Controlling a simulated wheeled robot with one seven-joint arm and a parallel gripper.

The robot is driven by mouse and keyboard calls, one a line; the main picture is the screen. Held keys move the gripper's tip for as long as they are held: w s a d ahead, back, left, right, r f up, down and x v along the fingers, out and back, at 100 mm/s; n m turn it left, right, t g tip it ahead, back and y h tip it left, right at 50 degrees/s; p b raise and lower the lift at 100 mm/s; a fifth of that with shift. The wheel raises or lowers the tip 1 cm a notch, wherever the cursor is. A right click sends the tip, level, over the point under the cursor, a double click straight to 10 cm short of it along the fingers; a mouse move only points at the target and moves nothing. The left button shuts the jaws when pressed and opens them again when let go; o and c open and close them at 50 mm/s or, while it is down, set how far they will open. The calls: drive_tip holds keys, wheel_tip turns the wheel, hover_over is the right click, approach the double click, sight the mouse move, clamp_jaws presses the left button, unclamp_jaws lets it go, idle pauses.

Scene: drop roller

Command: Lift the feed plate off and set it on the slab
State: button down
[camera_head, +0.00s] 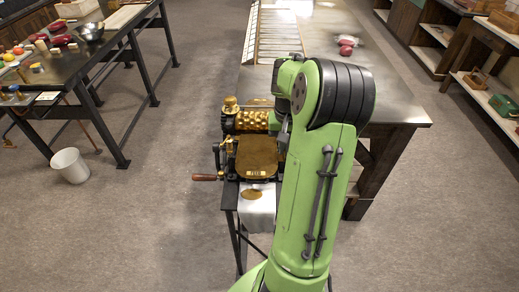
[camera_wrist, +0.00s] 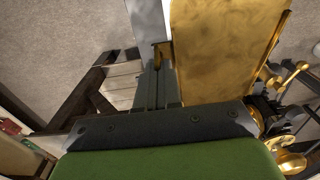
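The brass feed plate (camera_head: 257,158) lies on the black drop roller machine in the head view, in front of its knobbed brass rollers (camera_head: 252,121). In the wrist view the plate (camera_wrist: 220,45) looks large and close, just right of my gripper (camera_wrist: 160,66). My two dark fingers are close together, with a small brass piece at their tips. I cannot tell whether they grip it or the plate's edge. The arm hides my gripper in the head view. A pale flat surface (camera_head: 257,207) with a brown oval patch is in front of the machine; I cannot tell whether it is the slab.
A wooden crank handle (camera_head: 207,177) sticks out left of the machine. A long metal-topped table (camera_head: 385,95) stands behind, with red items (camera_head: 346,45) on it. A cluttered dark table (camera_head: 72,68) and a white bucket (camera_head: 70,165) are at left. The floor between is clear.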

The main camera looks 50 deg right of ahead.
drive_tip(key=shift+r+p, duration=0.55)
drive_tip(key=shift+r, duration=0.2)
drive_tip(key=shift+a, duration=0.1)
idle(0.3)
drive_tip(key=shift+s+a+b, duration=1.15)
drive_tip(key=shift+s+a, duration=0.35)
drive_tip(key=shift+a, duration=0.15)
wheel_tip(320, 180, up, 8)
drive_tip(key=p, duration=0.7)
